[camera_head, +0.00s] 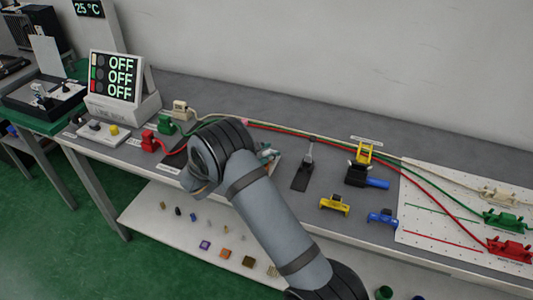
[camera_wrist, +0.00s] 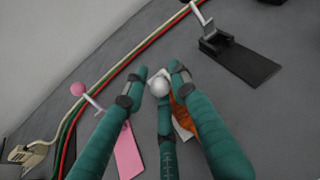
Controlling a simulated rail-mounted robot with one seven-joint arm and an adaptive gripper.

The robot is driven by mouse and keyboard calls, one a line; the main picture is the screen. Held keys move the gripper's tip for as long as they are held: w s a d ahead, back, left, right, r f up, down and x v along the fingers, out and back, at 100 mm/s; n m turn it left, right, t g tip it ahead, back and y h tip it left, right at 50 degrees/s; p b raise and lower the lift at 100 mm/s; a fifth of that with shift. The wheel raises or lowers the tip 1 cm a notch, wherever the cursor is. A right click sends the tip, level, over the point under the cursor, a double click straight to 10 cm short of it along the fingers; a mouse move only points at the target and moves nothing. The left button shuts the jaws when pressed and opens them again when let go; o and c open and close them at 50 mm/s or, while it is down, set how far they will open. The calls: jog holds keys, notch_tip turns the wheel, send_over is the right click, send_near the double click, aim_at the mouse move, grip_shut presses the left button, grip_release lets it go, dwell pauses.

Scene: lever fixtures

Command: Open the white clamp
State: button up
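In the wrist view, a white ball knob (camera_wrist: 159,87) is on a white lever, with an orange and white base (camera_wrist: 186,118) beside and below it, partly covered by my fingers. I take this to be the white clamp. My gripper (camera_wrist: 160,75) has its teal fingers spread around the knob, one on each side and a third below it. Small gaps seem to show, and I cannot tell whether any finger touches. In the head view, my gripper (camera_head: 268,151) is largely behind my arm, which hides most of the clamp.
A pink clamp (camera_wrist: 128,152) with a pink ball lies close left, and a black-based clamp (camera_wrist: 238,60) stands to the right. Red, green and cream cables (camera_wrist: 125,60) run behind. The display box (camera_head: 118,78) reads OFF on several lines. Yellow (camera_head: 334,205) and blue fixtures (camera_head: 382,217) sit further right.

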grip_shut()
dwell(0.8)
